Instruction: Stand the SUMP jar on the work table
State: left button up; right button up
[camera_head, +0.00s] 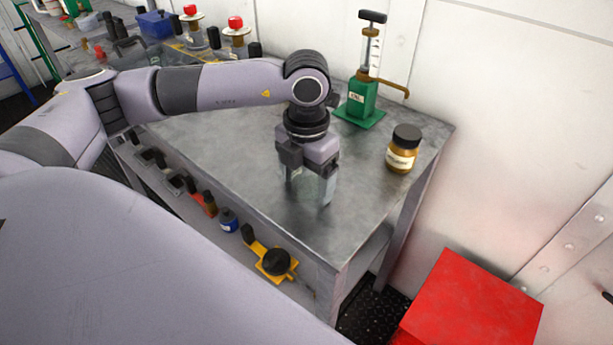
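A brown jar (401,158) with a black lid and a pale label stands upright on the right part of the grey metal work table (235,150). The label is too small to read for sure, so I cannot confirm that it says SUMP. My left gripper (309,188) points down over the table, to the left of the jar and apart from it. Its fingers are spread, with no jar seen between them. My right gripper is out of view.
A green hand pump (362,100) with a brown spout stands behind the jar near the wall. Red-topped bottles (236,30) and a blue box (155,24) are at the back left. A red box (470,305) is at lower right.

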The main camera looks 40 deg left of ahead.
pick_arm(q)
jog(key=shift+r+p, duration=0.25)
jog(key=shift+p, duration=0.05)
notch_tip(320, 180, up, 12)
jog(key=shift+b, duration=0.3)
jog(key=shift+s+f, duration=0.1)
jog(key=shift+f, duration=0.05)
dwell(0.4)
